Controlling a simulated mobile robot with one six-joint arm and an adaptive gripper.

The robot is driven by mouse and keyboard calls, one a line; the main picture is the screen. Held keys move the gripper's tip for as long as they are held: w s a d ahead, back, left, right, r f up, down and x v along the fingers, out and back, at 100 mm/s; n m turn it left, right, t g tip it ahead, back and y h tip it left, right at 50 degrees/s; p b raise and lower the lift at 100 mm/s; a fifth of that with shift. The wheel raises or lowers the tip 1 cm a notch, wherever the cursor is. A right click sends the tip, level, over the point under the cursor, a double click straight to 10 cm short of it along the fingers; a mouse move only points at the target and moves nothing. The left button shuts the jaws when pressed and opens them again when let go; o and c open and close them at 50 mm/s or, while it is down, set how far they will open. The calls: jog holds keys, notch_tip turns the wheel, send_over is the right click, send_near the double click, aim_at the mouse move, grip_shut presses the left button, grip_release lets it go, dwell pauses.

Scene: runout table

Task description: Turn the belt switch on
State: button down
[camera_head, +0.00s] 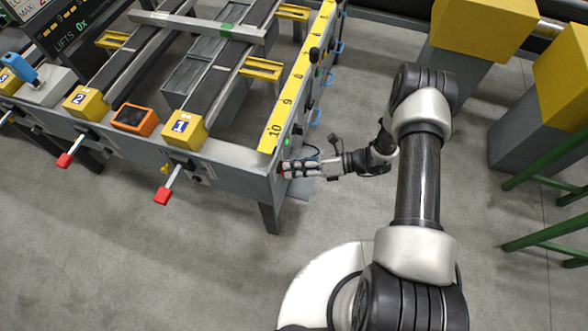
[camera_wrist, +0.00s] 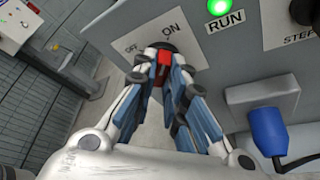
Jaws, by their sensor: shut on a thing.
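The belt switch (camera_wrist: 164,58) shows in the wrist view as a red handle on a dark round base, on a grey panel with OFF and ON printed above it. My gripper (camera_wrist: 161,66) is shut on the red handle, with fingers on both sides. The fingers hide part of the switch, so I cannot tell exactly which label it points at. The RUN lamp (camera_wrist: 219,7) beside it glows bright green. In the head view my gripper (camera_head: 283,169) is at the near right corner of the runout table (camera_head: 232,174).
A blue plug (camera_wrist: 268,132) in a grey socket box sits right of my fingers in the wrist view. Red-tipped levers (camera_head: 163,196) stick out from the table's front. Yellow-topped blocks (camera_head: 483,27) and green rails (camera_head: 545,160) stand at right. The floor in front is clear.

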dwell(0.6)
jog(key=c, duration=1.6)
grip_release()
jog(key=v, duration=1.2)
